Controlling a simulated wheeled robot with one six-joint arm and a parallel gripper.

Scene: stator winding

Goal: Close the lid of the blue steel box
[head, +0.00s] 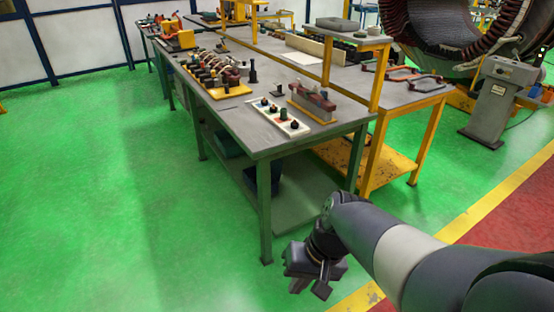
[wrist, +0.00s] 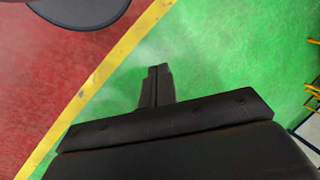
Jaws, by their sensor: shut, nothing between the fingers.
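No blue steel box with a lid can be made out for certain. A dark blue container (head: 291,186) stands on the lower shelf of the green-legged workbench, partly hidden by the bench top and front leg; whether it has a lid cannot be told. My gripper (head: 311,287) is low at the bottom of the head view, in front of the bench and apart from it, over the green floor. In the wrist view my gripper (wrist: 158,72) points at the floor, its fingers together and empty.
The workbench (head: 240,118) holds several tools and a white tray (head: 279,117). A teal bin (head: 228,144) sits on its lower shelf. A yellow-legged table (head: 400,95) stands behind at the right. The green floor (head: 110,200) at left is clear.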

